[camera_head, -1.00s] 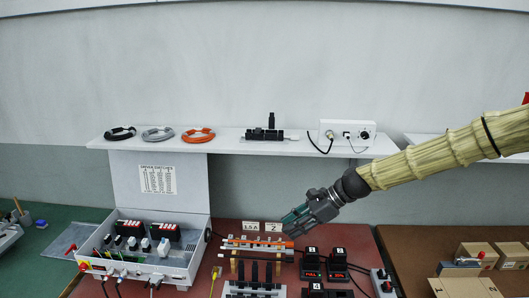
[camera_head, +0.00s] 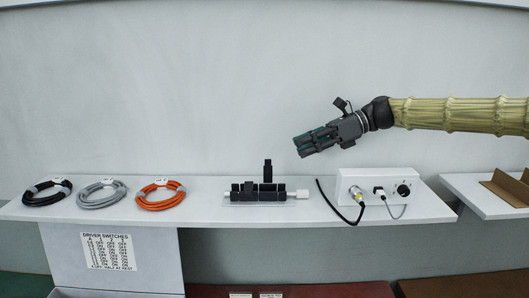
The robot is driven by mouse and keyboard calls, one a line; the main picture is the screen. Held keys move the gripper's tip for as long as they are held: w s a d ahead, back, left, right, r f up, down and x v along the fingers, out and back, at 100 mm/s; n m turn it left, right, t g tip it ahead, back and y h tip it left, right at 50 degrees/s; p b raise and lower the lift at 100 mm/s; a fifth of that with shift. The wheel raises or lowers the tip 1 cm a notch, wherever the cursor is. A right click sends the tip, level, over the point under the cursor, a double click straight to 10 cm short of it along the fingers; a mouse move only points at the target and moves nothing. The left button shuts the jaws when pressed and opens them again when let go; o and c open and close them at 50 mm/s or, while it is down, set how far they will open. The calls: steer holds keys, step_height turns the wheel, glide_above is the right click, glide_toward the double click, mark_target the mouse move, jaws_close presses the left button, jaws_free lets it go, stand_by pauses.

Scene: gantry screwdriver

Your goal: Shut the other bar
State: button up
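A black bar of blocks (camera_head: 248,193) lies on a silver rail on the white shelf, left of centre. The finger gap cannot be made out. The bench with the other bar is out of view below.
A white box (camera_head: 377,182) with a knob, plugs and cables stands right of the bar. Black (camera_head: 47,192), grey (camera_head: 101,194) and orange (camera_head: 158,196) cable coils lie to the left. A switch-table sheet (camera_head: 108,251) hangs below the shelf (camera_head: 210,212).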

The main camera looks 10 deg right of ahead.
mark_target(268, 160)
steer(key=p+x, duration=0.1)
steer(key=x, duration=0.2)
steer(key=p+x, duration=0.1)
steer(key=x, duration=0.3)
steer(key=p+x, duration=0.1)
steer(key=x, duration=0.2)
steer(key=shift+s+a+r+p, duration=0.1)
steer(key=shift+s+a+p, duration=0.2)
steer(key=shift+p, duration=0.1)
steer(key=shift+a, duration=0.1)
steer(key=shift+c, duration=0.2)
jaws_close()
